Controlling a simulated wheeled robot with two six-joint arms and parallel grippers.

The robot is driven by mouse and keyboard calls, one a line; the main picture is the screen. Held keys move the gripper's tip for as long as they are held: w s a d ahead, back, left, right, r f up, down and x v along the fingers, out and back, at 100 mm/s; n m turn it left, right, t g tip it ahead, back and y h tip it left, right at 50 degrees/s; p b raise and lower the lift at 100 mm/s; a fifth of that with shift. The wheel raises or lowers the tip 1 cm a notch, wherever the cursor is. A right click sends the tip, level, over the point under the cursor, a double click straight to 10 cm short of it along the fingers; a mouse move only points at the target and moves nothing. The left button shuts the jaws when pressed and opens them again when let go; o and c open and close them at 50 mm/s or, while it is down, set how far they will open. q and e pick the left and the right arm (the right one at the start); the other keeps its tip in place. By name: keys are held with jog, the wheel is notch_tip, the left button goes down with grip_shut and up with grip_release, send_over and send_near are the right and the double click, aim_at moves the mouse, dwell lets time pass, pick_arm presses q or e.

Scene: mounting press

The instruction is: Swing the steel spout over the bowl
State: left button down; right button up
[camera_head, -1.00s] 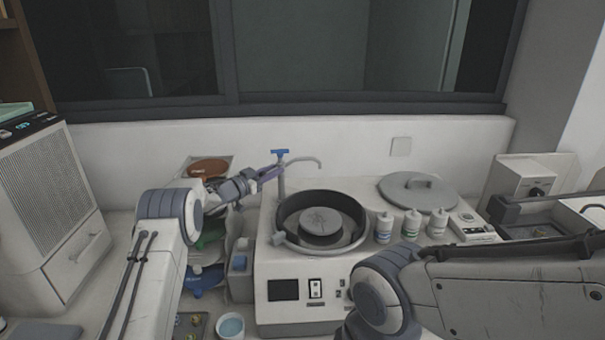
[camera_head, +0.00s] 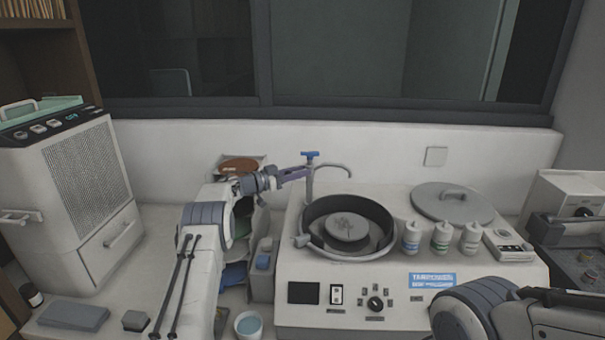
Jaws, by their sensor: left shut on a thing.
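The steel spout (camera_head: 333,168) is a thin curved tube on an upright post with a blue handle (camera_head: 310,155) on top. It stands at the back left of the bowl (camera_head: 384,217), a dark round basin set in a white machine. The spout's curved end points right, near the bowl's back rim. My left gripper (camera_head: 304,173) reaches in from the left and is shut on the spout at its post, below the blue handle; the fingertips are small here. My right arm shows at the lower right, but its gripper is not in view.
Several white bottles (camera_head: 441,238) stand right of the bowl. A round lid (camera_head: 452,203) lies behind them. A small cup (camera_head: 248,325) stands at the front left of the machine (camera_head: 415,306). A grey cabinet unit (camera_head: 76,195) stands at the left.

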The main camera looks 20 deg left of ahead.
pick_arm(q)
jog(key=shift+d+r, duration=0.15)
jog(key=shift+r, duration=0.2)
jog(key=c, duration=1)
grip_release()
jog(key=shift+w, duration=0.1)
jog(key=shift+o, duration=1.4)
jog(key=shift+f, duration=0.1)
jog(key=shift+f, duration=0.1)
jog(key=shift+s+a+f, duration=0.15)
jog(key=shift+s+a, duration=0.2)
jog(key=shift+a, duration=0.05)
jog(key=b+v, duration=0.4)
jog(key=v, duration=0.5)
jog(key=shift+s+a, duration=0.2)
jog(key=shift+s, duration=0.05)
